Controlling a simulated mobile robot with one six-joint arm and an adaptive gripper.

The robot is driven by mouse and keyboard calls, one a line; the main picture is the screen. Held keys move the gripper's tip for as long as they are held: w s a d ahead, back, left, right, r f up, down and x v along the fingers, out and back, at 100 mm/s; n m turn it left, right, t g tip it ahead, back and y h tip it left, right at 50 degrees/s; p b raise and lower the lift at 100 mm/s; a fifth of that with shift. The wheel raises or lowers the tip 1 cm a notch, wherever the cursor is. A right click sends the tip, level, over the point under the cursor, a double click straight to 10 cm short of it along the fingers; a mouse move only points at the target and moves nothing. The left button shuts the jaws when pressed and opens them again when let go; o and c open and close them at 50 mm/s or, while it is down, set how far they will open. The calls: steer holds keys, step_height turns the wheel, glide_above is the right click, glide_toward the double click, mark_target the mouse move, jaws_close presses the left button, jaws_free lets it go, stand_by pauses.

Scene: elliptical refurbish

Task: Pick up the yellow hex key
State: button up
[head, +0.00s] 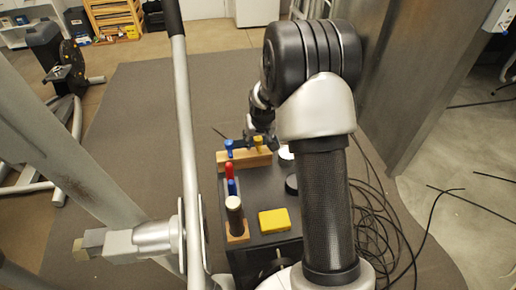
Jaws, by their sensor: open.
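The yellow hex key (257,143) appears as a small yellow handle standing upright in a wooden holder (237,163) at the far end of a dark box top. A blue handle (229,148) stands to its left in the same holder. My gripper (257,134) is at the yellow handle, just above or behind it in the head view. My gripper is open. It is small and dark here, and I cannot tell whether its fingers touch the handle or sit around it. The lower part of the key is hidden by the holder.
On the dark box top (262,190) lie a yellow block (274,220), a round black item (291,184) and a white item (285,153). Another wooden holder (237,230) carries red and blue handles and a brown one. A grey metal lever (183,120) rises to the left.

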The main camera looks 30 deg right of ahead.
jaws_close()
stand_by(0.5)
steer(key=shift+r, duration=0.1)
step_height(320, 180, up, 20)
steer(key=p, duration=0.6)
steer(key=c, duration=0.7)
jaws_free()
jaws_close()
